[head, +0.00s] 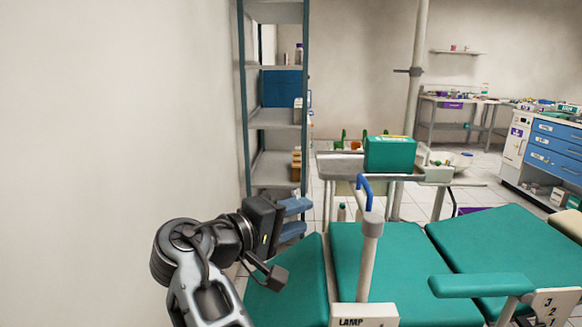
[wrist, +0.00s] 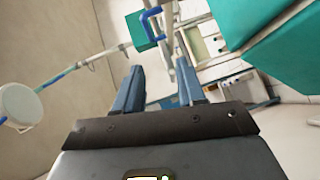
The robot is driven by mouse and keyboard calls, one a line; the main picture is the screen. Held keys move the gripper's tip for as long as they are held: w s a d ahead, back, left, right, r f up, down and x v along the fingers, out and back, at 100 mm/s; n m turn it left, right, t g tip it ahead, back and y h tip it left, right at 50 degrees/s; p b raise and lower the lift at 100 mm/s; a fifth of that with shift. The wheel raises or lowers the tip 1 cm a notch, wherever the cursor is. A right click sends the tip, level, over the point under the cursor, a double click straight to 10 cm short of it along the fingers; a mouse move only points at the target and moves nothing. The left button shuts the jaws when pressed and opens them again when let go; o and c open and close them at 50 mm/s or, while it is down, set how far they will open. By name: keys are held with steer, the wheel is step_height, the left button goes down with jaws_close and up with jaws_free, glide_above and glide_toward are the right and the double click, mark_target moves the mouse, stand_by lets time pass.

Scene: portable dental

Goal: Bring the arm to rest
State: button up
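My gripper (head: 298,217) is at the lower middle of the head view, at the end of my raised grey arm. Its two blue fingers stand apart, with nothing between them. In the wrist view the fingers of my gripper (wrist: 159,70) also show a clear gap. The gripper is in front of the tall shelf and left of the lamp post (head: 369,260) in the picture. I cannot tell whether it touches anything; no contact shows.
The green dental chair (head: 385,270) fills the lower right, with an armrest (head: 480,284). A teal-framed shelf (head: 275,120) stands behind, by the bare left wall (head: 110,120). A green box (head: 390,154) sits on a tray stand. A blue-drawer cabinet (head: 552,150) stands far right.

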steer(key=s+d+f+n+t+y+p, duration=0.1)
steer(key=s+d+f+y, duration=0.3)
steer(key=f, duration=0.5)
steer(key=s+d+f+n+y+p, duration=0.1)
steer(key=s+d+f+n, duration=0.1)
steer(key=d+f, duration=0.55)
steer(key=s+d+f+y+p, duration=0.1)
steer(key=s+d+f+y, duration=0.15)
steer(key=s, duration=0.45)
steer(key=s+d+f+m+y+p, duration=0.1)
steer(key=s+f, duration=0.3)
steer(key=s, duration=0.2)
steer(key=s+d+f+y+p, duration=0.1)
steer(key=s+d+f+y, duration=0.15)
steer(key=s, duration=0.45)
steer(key=s+d+r+m+t+p, duration=0.1)
steer(key=s+r+m, duration=0.3)
steer(key=s+r, duration=0.6)
steer(key=s+d+r+m+t+p, duration=0.1)
steer(key=s+d+r+m, duration=0.1)
steer(key=s+r+m, duration=0.3)
steer(key=s+r, duration=0.4)
steer(key=s, duration=0.5)
steer(key=shift+d+r+t+y+p, duration=0.3)
steer(key=shift+r+p, duration=0.05)
